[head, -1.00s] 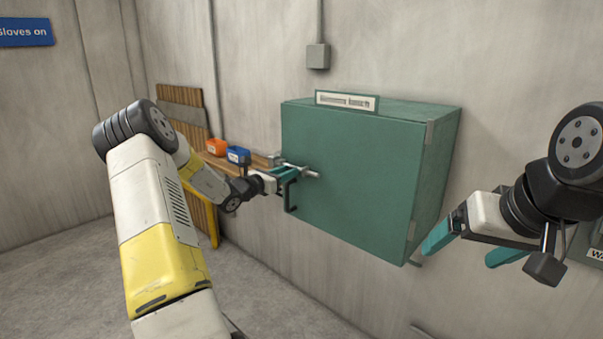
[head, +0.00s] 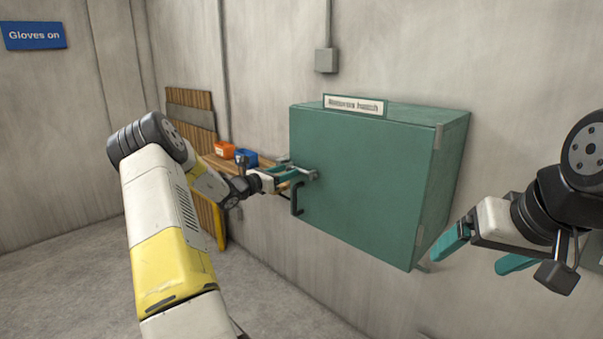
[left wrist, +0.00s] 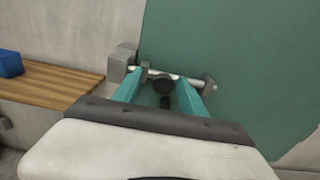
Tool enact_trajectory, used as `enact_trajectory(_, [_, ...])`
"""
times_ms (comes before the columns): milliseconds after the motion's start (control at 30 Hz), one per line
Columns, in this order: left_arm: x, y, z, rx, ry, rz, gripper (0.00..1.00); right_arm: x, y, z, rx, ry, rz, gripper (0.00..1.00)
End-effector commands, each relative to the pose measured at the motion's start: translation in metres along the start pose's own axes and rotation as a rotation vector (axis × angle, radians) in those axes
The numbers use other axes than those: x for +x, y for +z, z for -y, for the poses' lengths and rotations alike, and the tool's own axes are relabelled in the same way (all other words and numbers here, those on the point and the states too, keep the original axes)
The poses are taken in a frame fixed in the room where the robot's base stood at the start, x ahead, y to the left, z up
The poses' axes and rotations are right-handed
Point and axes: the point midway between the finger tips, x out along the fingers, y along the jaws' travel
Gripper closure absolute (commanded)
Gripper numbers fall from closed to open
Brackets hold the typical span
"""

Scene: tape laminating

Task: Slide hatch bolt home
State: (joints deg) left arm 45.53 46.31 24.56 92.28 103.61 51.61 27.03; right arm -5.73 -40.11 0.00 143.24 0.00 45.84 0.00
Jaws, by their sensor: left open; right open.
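The green hatch (head: 365,190) is a closed box door on the wall. Its silver bolt (left wrist: 180,77) lies across the door's left edge in the left wrist view, with a dark round knob (left wrist: 163,85) on it. A grey bracket (left wrist: 121,63) sits left of the door edge; I cannot tell how far the bolt reaches into it. In the head view the bolt's right end (head: 314,175) shows beyond my left gripper (head: 300,175). That gripper (left wrist: 158,93) is open, its teal fingers either side of the knob. My right gripper (head: 487,252) is open and empty, right of the hatch.
A black handle (head: 297,199) stands out from the door below the bolt. A wooden shelf (head: 217,162) at the left carries an orange box (head: 224,150) and a blue box (head: 246,157). The floor below the hatch is clear.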

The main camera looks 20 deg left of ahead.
Motion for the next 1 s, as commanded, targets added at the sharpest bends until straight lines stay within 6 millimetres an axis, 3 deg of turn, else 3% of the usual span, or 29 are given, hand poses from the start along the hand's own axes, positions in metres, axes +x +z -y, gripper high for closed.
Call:
enact_trajectory(167, [-0.011,-0.001,0.000,0.000,0.000,-0.002,0.51,0.000,0.000,0.000,0.000,0.000,0.000,0.13])
enact_trajectory(400, [-0.052,0.000,-0.001,0.000,0.002,-0.002,0.51,0.000,0.000,0.000,0.000,0.000,0.000,0.13])
enact_trajectory(600, [-0.074,-0.001,-0.001,0.000,0.001,-0.001,0.51,0.000,0.000,0.000,0.000,0.000,0.000,0.13])
enact_trajectory(1000, [-0.078,0.000,-0.001,0.000,0.000,0.000,0.51,0.000,0.000,0.000,0.000,0.000,0.000,0.13])
